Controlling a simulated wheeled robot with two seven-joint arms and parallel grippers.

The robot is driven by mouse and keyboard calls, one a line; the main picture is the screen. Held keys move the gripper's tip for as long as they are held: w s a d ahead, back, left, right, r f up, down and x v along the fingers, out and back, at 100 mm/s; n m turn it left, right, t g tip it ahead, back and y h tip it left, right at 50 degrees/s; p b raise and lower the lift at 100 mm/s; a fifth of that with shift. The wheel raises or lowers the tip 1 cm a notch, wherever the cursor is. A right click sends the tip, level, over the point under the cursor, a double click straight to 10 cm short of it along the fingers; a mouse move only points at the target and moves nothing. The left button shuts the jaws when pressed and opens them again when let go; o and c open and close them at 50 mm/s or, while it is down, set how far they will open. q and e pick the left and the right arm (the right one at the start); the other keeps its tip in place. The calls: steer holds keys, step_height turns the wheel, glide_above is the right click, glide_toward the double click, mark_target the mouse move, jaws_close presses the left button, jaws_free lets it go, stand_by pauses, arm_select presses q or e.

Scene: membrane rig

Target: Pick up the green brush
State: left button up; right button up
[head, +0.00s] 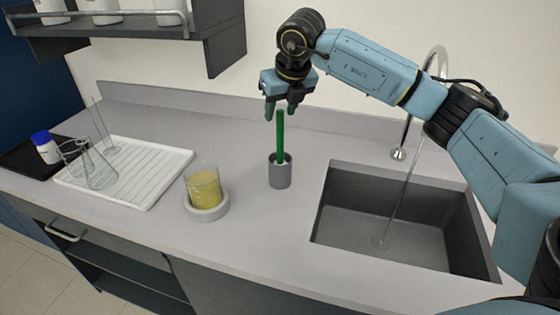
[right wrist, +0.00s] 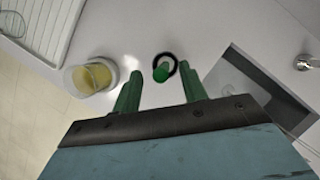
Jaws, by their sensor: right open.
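The green brush (head: 280,135) stands upright in a small grey cup (head: 280,176) on the counter, its handle pointing up. Whatever is at its lower end is hidden inside the cup. My right gripper (head: 280,112) is open and empty, above the brush with its fingertips near the handle's top. In the right wrist view the brush (right wrist: 161,73) is seen from above, beyond the gap between the two green fingers (right wrist: 161,88). My left gripper is not in view.
A beaker of yellow liquid (head: 204,186) sits on a round grey base left of the cup. A white drying rack (head: 150,180) with glassware is farther left. A sink (head: 345,215) with a faucet (head: 398,154) lies to the right. A shelf (head: 225,45) hangs at upper left.

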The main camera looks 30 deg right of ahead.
mark_target(279, 125)
steer(key=shift+s+x, duration=0.2)
steer(key=shift+x, duration=1.15)
steer(key=shift+s+x, duration=0.15)
steer(key=shift+x, duration=1.2)
steer(key=shift+f, duration=0.15)
jaws_close()
